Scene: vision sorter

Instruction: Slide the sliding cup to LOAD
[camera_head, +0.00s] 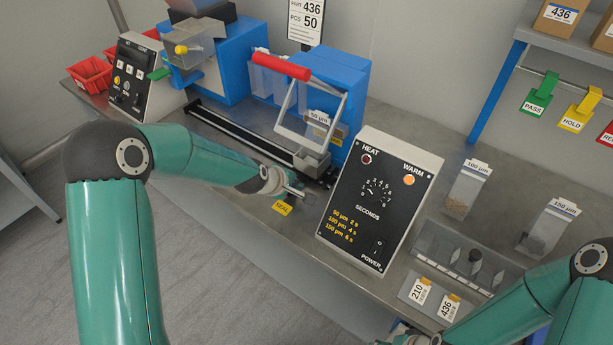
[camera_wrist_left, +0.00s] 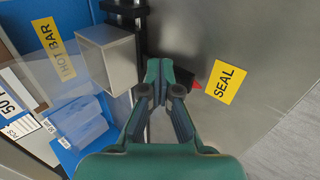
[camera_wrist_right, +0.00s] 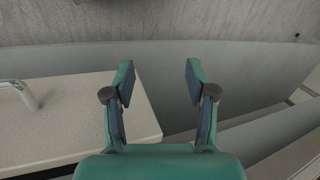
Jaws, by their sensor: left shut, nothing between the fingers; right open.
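The sliding cup (camera_head: 312,162) is a grey metal box at the near right end of the black rail (camera_head: 240,130), close to the yellow SEAL label (camera_head: 282,208). In the left wrist view the cup (camera_wrist_left: 108,60) is left of my fingers, with the SEAL label (camera_wrist_left: 226,84) and a red pointer (camera_wrist_left: 197,86) to their right. My left gripper (camera_head: 303,192) is shut and empty beside the cup; I cannot tell if they touch. No LOAD label is readable. My right gripper (camera_wrist_right: 160,85) is open and empty, away from the rail.
The red-handled hot bar frame (camera_head: 282,66) stands over the cup's end of the rail. The HEAT/WARM control box (camera_head: 380,200) stands close to the right of my left gripper. Hopper machine (camera_head: 195,45) and red bins (camera_head: 90,74) are at the far left.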

